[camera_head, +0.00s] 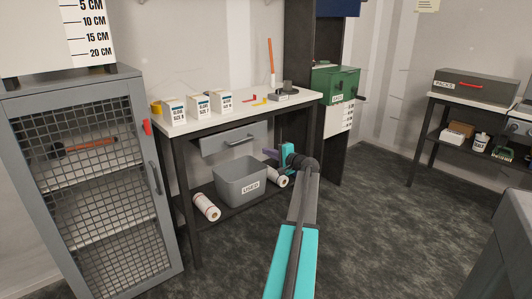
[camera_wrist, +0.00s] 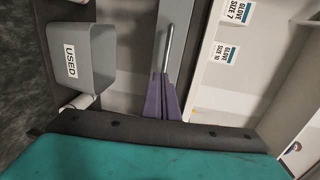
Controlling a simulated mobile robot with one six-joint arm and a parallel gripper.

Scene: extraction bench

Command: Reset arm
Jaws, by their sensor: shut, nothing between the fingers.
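My arm (camera_head: 296,225) reaches from the lower middle of the head view toward the bench. My gripper (camera_head: 268,153) is at its far end, in front of the bench, right of the grey drawer (camera_head: 228,140). In the wrist view the purple fingers of my gripper (camera_wrist: 162,78) are together with nothing between them. The drawer's metal handle (camera_wrist: 170,48) shows just beyond the fingertips; whether they touch it I cannot tell. The drawer looks pulled out a little or shut; I cannot tell which.
A grey bin labelled USED (camera_head: 240,182) stands on the lower shelf between white rolls (camera_head: 206,206). Glove boxes (camera_head: 198,106) stand on the white bench top (camera_head: 185,127). A mesh cabinet (camera_head: 80,190) is at left, a green box (camera_head: 335,84) at right.

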